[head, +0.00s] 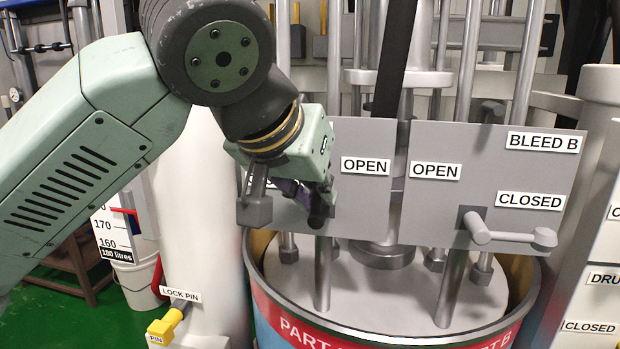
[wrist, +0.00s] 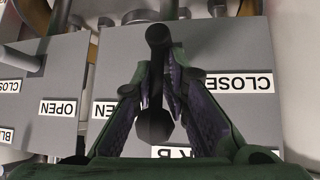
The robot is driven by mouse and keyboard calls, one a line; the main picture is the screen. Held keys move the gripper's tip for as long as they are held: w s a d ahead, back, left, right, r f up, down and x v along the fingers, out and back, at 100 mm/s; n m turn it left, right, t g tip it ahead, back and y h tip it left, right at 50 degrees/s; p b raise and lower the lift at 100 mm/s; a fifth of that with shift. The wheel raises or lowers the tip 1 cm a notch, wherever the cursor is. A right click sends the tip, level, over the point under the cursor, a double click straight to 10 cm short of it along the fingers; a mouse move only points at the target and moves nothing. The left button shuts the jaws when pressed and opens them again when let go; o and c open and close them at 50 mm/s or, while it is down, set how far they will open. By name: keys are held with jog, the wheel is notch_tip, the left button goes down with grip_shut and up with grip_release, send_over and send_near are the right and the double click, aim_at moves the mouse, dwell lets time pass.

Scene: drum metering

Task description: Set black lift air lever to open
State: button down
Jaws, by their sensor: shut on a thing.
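The black lever (head: 318,214) is on the left grey panel, partly covered by my gripper (head: 311,193). In the wrist view the black lever (wrist: 155,126) runs up the picture between the two fingers, with a round end near the top and a thicker end lower down. My gripper (wrist: 160,78) is shut on the lever, with a finger on each side. An OPEN label (head: 365,165) shows at the panel's right side. In the wrist view an upside-down OPEN label (wrist: 118,110) is left of the lever and a CLOSED label (wrist: 238,83) is right of it. My arm hides the panel's upper left.
The right grey panel (head: 400,210), marked BLEED B, has a grey lever (head: 510,236) lying near its CLOSED label (head: 530,201). A drum (head: 275,295) stands below the panels among vertical rods. A yellow lock pin (head: 166,325) is at the lower left.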

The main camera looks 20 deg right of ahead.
jog(key=shift+d+r, duration=0.15)
dwell(0.4)
jog(key=c, duration=1.7)
grip_release()
jog(key=shift+s, duration=0.15)
jog(key=v, duration=1.2)
jog(key=shift+d, duration=0.15)
jog(key=shift+s, duration=0.1)
